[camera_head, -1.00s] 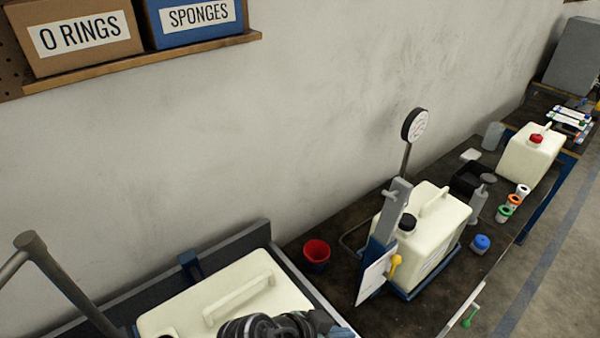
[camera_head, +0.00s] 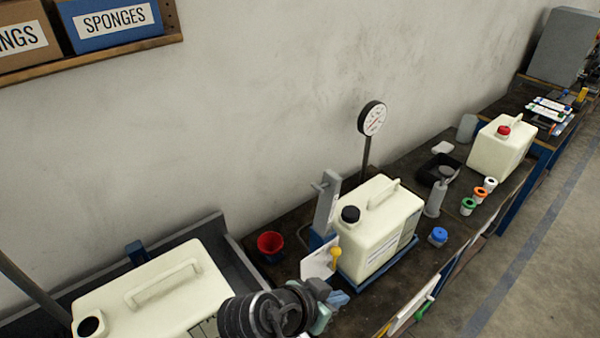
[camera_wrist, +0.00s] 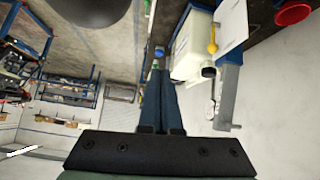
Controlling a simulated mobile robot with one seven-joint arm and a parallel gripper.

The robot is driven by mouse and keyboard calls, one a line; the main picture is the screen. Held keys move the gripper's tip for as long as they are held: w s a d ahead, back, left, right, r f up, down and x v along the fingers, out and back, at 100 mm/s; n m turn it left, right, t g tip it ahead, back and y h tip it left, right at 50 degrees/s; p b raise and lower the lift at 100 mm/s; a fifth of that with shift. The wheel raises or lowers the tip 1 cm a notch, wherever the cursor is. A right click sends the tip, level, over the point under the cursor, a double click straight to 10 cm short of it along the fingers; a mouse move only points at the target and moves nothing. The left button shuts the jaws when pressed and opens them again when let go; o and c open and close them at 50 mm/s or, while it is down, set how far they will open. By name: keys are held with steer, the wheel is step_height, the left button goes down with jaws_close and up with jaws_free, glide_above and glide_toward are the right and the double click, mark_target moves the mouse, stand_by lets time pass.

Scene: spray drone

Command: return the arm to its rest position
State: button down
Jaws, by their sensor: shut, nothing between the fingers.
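My gripper (camera_wrist: 158,76) shows in the wrist view with its two dark blue fingers together and nothing between them. In the head view, black links of my arm show at the bottom centre, in front of the bench.
A cream jug with a black cap (camera_head: 378,235) stands on the bench, beside a dial gauge (camera_head: 372,118). A red cup (camera_head: 270,243) is left of it. An open cream tank (camera_head: 150,290) lies at lower left. A red-capped jug (camera_head: 500,150) stands farther along. The floor at right is clear.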

steer(key=w+a+r+n+t+y+b, duration=0.2)
steer(key=w+a+r+t, duration=0.25)
steer(key=w+r, duration=0.35)
step_height(320, 180, up, 18)
steer(key=a+f+n+t+y+b, duration=0.1)
steer(key=n+t+y+b, duration=0.1)
steer(key=t+b, duration=0.35)
steer(key=s+a+r+n+t+y, duration=0.1)
steer(key=s+r+t, duration=0.4)
steer(key=r, duration=0.5)
steer(key=s+a+r+n+t+y+b, duration=0.1)
steer(key=s+r+n+t+y, duration=0.1)
steer(key=s+r+t, duration=0.4)
steer(key=s+r+n, duration=0.1)
steer(key=s+r, duration=0.2)
steer(key=r, duration=0.2)
steer(key=shift+s+a+r+n, duration=0.25)
steer(key=shift+s+n, duration=0.15)
